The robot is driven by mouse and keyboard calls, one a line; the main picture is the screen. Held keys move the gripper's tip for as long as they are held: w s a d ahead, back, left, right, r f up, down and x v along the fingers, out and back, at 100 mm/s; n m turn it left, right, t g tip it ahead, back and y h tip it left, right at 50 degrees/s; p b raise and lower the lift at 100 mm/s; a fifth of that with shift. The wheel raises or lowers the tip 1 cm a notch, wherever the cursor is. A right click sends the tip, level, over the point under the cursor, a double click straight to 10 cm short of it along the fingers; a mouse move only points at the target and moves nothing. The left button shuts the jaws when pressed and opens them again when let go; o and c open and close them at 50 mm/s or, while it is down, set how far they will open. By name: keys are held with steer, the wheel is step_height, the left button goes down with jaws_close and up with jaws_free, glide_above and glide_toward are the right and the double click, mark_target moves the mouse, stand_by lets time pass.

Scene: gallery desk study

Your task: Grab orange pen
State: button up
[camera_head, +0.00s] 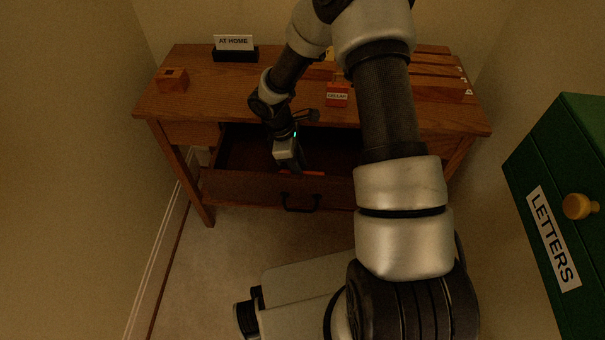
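An orange pen (315,173) shows as a thin orange strip inside the open drawer (235,188) of the wooden desk, just behind the drawer's front panel. Its left part is partly hidden by my gripper. My gripper (293,170) points down into the drawer, right at the pen's left part. The fingertips are small and dark here, so I cannot tell whether they touch the pen or are open or shut.
On the desk top (205,90) stand an AT HOME sign (234,43), a small wooden box (172,80) and a red block labelled CELLAR (337,95). Slotted compartments lie at the right, partly behind my arm. A green LETTERS box (570,170) stands at the right.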

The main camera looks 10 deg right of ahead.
jaws_close()
